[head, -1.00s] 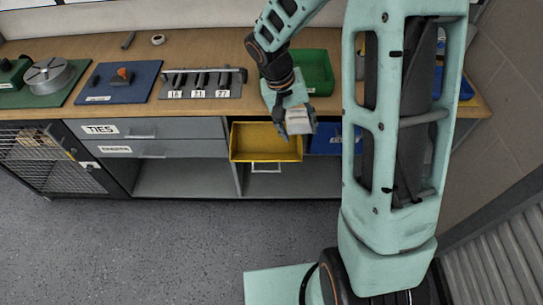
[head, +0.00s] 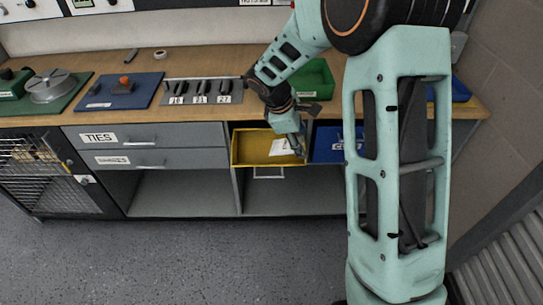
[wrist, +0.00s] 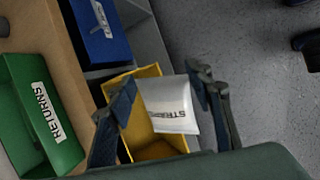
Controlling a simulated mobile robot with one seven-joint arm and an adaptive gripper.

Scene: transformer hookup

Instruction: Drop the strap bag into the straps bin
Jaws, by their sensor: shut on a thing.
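The white strap bag (wrist: 170,105), printed with letters that look like "STRAPS", hangs between the two fingers of my gripper (wrist: 165,92). The gripper is shut on it. The yellow bin (wrist: 152,70) lies behind and below the bag in the wrist view; no label on the bin is readable. In the head view the bag (head: 290,146) overlaps the inside of the yellow bin (head: 240,160), with my gripper (head: 299,148) at the bin's right end. I cannot tell whether the bag's lower edge is below the rim.
A blue bin (head: 326,150) sits just right of the yellow bin. A green RETURNS bin (head: 318,78) stands on the bench (head: 210,61) behind. Drawers, one labelled TIES (head: 98,137), are to the left. The floor in front is clear.

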